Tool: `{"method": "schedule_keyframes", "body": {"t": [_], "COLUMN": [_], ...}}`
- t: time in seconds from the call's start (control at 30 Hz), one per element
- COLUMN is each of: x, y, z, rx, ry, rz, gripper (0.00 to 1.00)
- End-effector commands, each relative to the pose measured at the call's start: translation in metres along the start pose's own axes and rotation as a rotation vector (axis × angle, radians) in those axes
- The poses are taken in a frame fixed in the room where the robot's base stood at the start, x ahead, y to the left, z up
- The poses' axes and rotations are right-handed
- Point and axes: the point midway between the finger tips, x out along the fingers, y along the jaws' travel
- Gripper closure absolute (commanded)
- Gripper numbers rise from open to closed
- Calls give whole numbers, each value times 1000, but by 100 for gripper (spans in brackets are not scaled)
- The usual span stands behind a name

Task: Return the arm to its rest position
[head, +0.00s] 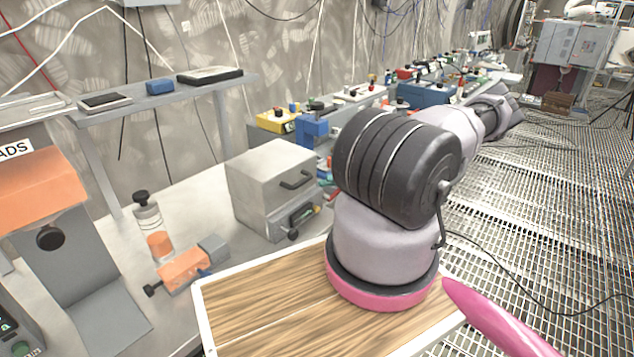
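My arm stands in the lower middle of the head view on a pink ring, with a grey lower link and a large black ribbed joint above it. From there it reaches away to the upper right, over the grated floor and beside the bench. Its far part is small and foreshortened. I cannot make out any gripper fingers in this view, and nothing held can be seen.
A pale workbench (190,205) runs along the left, close to my arm. On it stand a grey metal box (272,180), an orange clamp-like tool (184,270) and an orange-topped stand (45,185). Several small devices line its far end. The grated floor (560,210) at right is mostly open, with black cables.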

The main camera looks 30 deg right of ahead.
Motion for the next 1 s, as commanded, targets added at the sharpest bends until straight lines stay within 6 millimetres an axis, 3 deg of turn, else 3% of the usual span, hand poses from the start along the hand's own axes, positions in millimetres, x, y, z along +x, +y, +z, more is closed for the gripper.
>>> {"method": "schedule_keyframes", "body": {"t": [0.2, 0.77, 1.0], "x": [-16, -15, 2], "y": [0, -1, -15], "z": [0, -1, -16], "rx": [0, 11, 209], "ry": [-1, -13, -223], "rz": [1, 5, 107], "gripper": [70, 70, 70]}}
